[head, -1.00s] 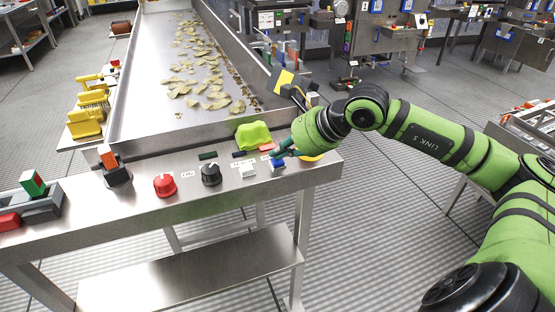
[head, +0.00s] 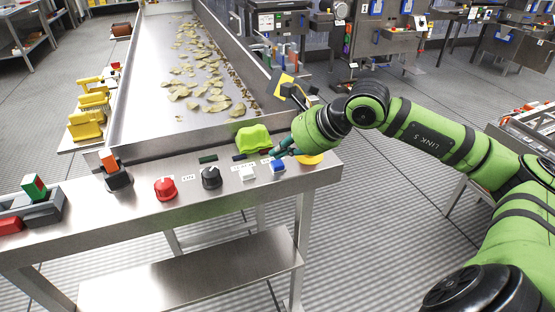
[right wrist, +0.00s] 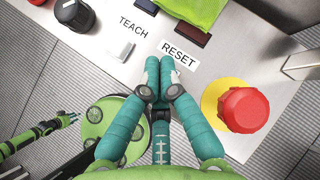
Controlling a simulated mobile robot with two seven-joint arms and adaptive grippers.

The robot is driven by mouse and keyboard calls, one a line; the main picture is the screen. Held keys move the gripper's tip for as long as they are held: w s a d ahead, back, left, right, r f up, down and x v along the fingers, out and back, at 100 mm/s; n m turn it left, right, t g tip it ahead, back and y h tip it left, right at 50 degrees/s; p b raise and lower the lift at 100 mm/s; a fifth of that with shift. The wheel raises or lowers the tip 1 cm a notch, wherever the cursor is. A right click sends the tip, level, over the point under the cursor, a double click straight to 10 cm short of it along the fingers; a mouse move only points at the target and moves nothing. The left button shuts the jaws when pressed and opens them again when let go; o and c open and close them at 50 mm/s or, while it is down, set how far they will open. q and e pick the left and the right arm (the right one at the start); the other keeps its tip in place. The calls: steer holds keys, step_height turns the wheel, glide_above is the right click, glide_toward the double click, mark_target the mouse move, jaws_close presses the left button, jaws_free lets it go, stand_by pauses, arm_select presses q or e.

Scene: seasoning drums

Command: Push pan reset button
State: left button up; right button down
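The blue button (head: 277,166) sits on the steel control panel's top, right of a white button (head: 247,174). My right gripper (head: 273,153) is just behind and above the blue button, its teal fingers pointing left. In the right wrist view the fingertips (right wrist: 159,62) are together and empty, beside the RESET label (right wrist: 180,53). The blue button does not show there; the fingers appear to cover it. I cannot tell whether they touch the panel. A green arm end, seemingly my left gripper (right wrist: 70,119), shows small at the left of the right wrist view.
A red mushroom button (right wrist: 244,108) on a yellow base stands right of the fingers. A bright green object (head: 253,136) lies behind the panel labels. A black knob (head: 211,176) and a red knob (head: 165,187) stand to the left. Chips (head: 200,90) lie on the conveyor behind.

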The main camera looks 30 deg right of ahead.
mark_target(281, 164)
steer(key=shift+r, duration=0.15)
steer(key=shift+r+p, duration=1.8)
steer(key=shift+r, duration=0.7)
steer(key=shift+f, duration=0.1)
